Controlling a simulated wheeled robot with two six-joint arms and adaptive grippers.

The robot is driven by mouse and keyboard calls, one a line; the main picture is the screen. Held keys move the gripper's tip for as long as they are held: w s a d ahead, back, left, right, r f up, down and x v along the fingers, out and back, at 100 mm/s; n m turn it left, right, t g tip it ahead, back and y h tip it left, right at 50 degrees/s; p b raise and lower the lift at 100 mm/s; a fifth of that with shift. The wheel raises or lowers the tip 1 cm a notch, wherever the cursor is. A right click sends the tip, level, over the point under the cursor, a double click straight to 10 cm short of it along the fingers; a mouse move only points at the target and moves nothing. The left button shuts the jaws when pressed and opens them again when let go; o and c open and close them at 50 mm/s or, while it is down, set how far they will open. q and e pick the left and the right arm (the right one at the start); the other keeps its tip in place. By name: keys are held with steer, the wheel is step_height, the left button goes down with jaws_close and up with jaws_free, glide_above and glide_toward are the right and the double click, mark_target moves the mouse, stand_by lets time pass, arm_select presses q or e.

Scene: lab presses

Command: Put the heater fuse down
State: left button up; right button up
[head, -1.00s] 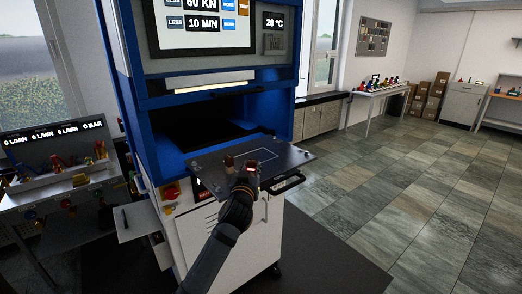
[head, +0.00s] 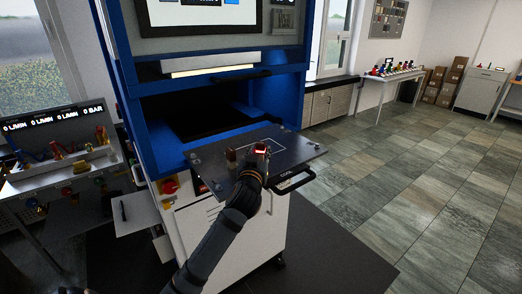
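My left gripper (head: 261,152) is over the dark plate (head: 300,152) that sticks out from the front of the blue press. A small red light shows on the gripper, and my arm hides much of it from behind. I cannot tell whether its fingers are open or shut, or whether they hold anything. I cannot make out a heater fuse for certain. My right gripper is not in view.
The blue press (head: 158,120) has a dark open chamber behind the plate. A bench with gauges and valves (head: 60,165) stands at the left. The tiled floor at the right is clear.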

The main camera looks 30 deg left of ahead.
arm_select(q)
steer(key=shift+o, duration=0.9)
steer(key=shift+w+a, duration=0.1)
steer(key=shift+w, duration=0.1)
steer(key=shift+b+v, duration=0.35)
steer(key=shift+v, duration=0.6)
steer(key=b+v, duration=0.1)
steer(key=v, duration=0.3)
steer(key=shift+s+f, duration=0.1)
steer(key=shift+f, duration=0.05)
steer(key=shift+b+v, duration=0.5)
steer(key=shift+v, duration=0.65)
steer(key=p+v, duration=0.3)
steer(key=v, duration=0.1)
steer(key=shift+r, duration=0.35)
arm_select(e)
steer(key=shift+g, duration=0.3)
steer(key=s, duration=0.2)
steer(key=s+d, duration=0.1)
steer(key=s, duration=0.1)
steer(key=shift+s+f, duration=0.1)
arm_select(q)
steer(key=shift+f, duration=0.1)
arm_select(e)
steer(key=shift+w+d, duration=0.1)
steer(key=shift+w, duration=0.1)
